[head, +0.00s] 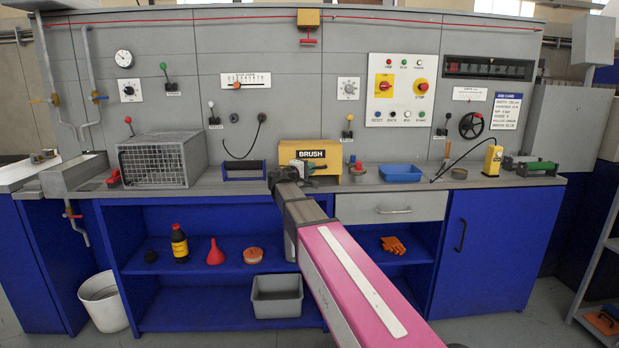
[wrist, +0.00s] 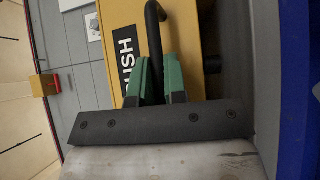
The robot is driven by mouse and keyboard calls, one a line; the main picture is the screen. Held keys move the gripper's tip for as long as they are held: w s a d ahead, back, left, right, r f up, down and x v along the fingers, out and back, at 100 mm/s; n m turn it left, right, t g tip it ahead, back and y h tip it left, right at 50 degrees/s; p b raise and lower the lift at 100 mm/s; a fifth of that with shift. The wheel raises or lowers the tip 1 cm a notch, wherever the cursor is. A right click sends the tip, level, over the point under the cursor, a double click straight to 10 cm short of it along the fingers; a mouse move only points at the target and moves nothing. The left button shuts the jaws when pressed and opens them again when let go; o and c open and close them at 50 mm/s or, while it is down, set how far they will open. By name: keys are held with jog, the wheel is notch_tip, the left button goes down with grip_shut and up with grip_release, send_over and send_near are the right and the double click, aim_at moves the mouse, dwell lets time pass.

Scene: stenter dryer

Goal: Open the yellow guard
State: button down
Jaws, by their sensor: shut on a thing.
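The yellow guard (head: 330,160), labelled BRUSH, sits on the bench at the middle of the head view. It also fills the upper middle of the wrist view (wrist: 185,40). A black bar handle (wrist: 153,22) stands out from its front. My gripper's green fingers (wrist: 160,78) are shut on this handle. In the head view my gripper (head: 288,172) is at the guard's left front, and its dark wrist hides part of the guard's lower front. The guard looks lowered onto the bench. What lies under it is hidden.
A drawer (head: 395,208) is below the bench top.

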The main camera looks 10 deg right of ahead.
jog(key=w+r+n+g+y, duration=0.2)
jog(key=r, duration=0.8)
jog(key=w+r+n+g+y, duration=0.1)
jog(key=w+r+n+g, duration=0.1)
jog(key=r, duration=0.9)
jog(key=w+d+r+n+g, duration=0.1)
jog(key=w+r+g, duration=0.1)
jog(key=w+r, duration=0.5)
jog(key=w+r+n+g+y, duration=0.1)
jog(key=w+r+n+g, duration=0.1)
jog(key=w+r, duration=0.6)
jog(key=shift+w+d+g, duration=0.35)
jog(key=shift+w+g, duration=0.05)
jog(key=shift+w, duration=0.95)
jog(key=shift+r, duration=0.1)
jog(key=c, duration=1.2)
grip_release()
jog(key=shift+o, duration=0.2)
